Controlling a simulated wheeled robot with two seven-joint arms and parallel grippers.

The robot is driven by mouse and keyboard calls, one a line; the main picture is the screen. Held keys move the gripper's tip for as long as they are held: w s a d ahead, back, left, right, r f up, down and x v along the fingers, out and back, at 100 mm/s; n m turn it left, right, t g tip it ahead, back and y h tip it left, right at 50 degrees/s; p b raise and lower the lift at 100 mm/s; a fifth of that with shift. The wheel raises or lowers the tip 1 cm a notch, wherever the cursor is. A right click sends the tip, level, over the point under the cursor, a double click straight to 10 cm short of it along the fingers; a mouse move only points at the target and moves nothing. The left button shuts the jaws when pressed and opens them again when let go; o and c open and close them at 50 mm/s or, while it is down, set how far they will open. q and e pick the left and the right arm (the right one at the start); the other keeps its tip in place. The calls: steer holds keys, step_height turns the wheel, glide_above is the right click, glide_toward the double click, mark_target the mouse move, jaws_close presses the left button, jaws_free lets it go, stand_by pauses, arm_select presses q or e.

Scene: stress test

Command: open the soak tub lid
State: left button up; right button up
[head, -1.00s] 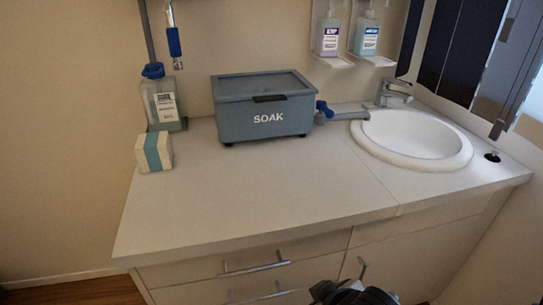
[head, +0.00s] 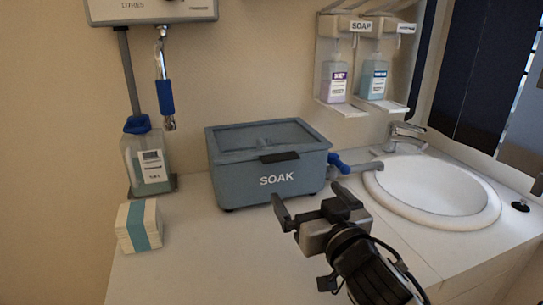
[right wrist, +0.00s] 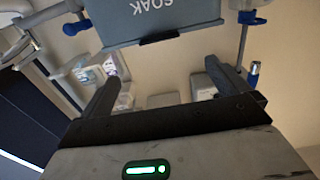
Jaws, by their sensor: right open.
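The blue-grey soak tub (head: 240,185) stands on the counter with its lid (head: 235,143) down. A dark handle (head: 279,157) sits at the lid's front edge, above the word SOAK. My right gripper (head: 310,197) is open and empty, in front of the tub's right half and below the handle, with its fingers pointing toward the tub. In the right wrist view, the tub (right wrist: 125,22) appears upside down beyond the open fingers, with the dark handle (right wrist: 158,38) between their directions. My left gripper is not in view.
A blue-handled tap (head: 343,165) juts from the tub's right side, near the gripper. The sink (head: 440,190) lies to the right. A bottle (head: 150,165) and a banded block (head: 139,226) stand left. The counter front left of the gripper is clear.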

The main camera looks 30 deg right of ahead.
steer(key=b, duration=0.3)
steer(key=p, duration=0.1)
glide_toward(277, 153)
steer(key=x, duration=0.6)
steer(key=shift+w+d, duration=0.1)
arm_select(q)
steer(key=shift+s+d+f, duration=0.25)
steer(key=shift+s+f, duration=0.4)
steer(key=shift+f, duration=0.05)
